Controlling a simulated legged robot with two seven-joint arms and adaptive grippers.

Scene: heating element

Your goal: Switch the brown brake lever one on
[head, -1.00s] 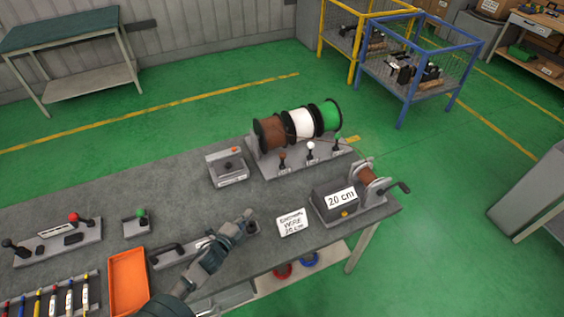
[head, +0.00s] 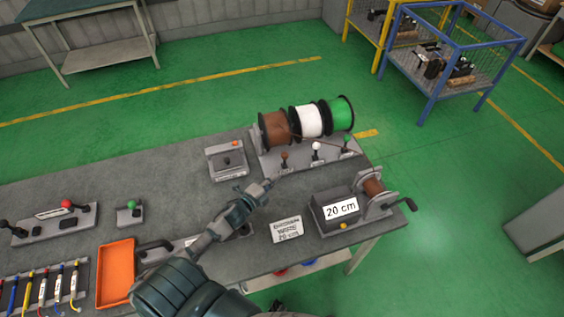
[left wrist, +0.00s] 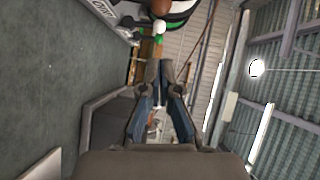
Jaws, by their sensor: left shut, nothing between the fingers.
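The brown brake lever (head: 284,157) is a small brown-knobbed lever, the leftmost of three on the grey spool stand (head: 311,163), in front of the brown spool (head: 274,129). The white lever (head: 316,148) and green lever (head: 346,142) stand to its right. My left gripper (head: 267,184) is shut and empty, a little in front and to the left of the brown lever, apart from it. In the left wrist view the fingertips (left wrist: 167,66) are together, with a white knob (left wrist: 159,27) and a green knob (left wrist: 158,40) beyond them. My right gripper is not in view.
A wire winder (head: 350,208) marked "20 cm" stands right of my left arm, and a label card (head: 286,229) lies in front. A small switch box (head: 229,160) stands left of the spool stand. An orange tray (head: 116,272) lies at front left.

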